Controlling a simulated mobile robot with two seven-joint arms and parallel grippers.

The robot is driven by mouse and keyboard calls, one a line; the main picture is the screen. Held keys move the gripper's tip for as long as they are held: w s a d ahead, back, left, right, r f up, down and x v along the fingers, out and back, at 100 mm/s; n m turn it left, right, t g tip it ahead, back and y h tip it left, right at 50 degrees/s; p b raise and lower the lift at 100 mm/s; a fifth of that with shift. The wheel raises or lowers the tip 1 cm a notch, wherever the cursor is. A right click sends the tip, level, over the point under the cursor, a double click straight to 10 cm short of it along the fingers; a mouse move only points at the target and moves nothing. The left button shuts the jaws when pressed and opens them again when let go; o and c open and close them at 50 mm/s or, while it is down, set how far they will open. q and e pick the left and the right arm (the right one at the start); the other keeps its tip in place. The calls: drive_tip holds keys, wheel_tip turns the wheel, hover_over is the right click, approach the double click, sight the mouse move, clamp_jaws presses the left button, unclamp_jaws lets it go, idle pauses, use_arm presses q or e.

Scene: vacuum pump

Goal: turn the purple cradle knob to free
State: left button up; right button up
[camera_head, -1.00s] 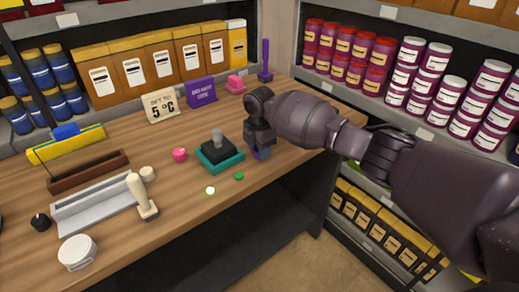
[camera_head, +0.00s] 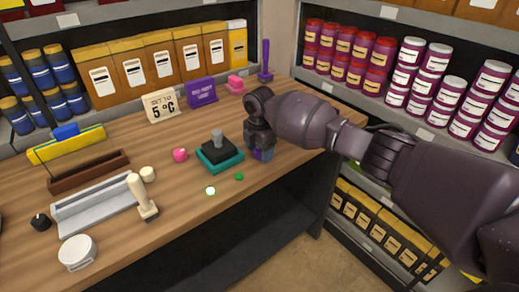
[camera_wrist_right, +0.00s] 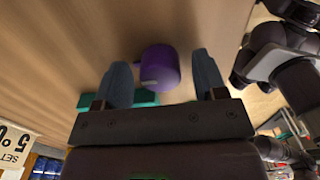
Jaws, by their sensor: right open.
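The purple cradle knob (camera_head: 264,154) is at the right of the workbench, mostly hidden under my right gripper in the head view. In the right wrist view the purple knob (camera_wrist_right: 160,66) shows as a short cylinder with a grey patch on its side. My right gripper (camera_head: 259,148) points down over it. In the right wrist view the gripper (camera_wrist_right: 162,72) is open, with one finger on each side of the knob and visible gaps. I cannot tell if a finger touches it. My left gripper is not in view.
A teal base with a black block (camera_head: 218,153) stands close left of the knob. A pink knob (camera_head: 180,155), a green button (camera_head: 239,176) and a lit button (camera_head: 210,190) are nearby. A purple sign (camera_head: 201,92) and a cream sign (camera_head: 160,105) stand behind.

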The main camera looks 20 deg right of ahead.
wheel_tip(320, 180, up, 11)
drive_tip(key=p, duration=0.1)
idle(0.5)
drive_tip(key=shift+f, duration=0.1)
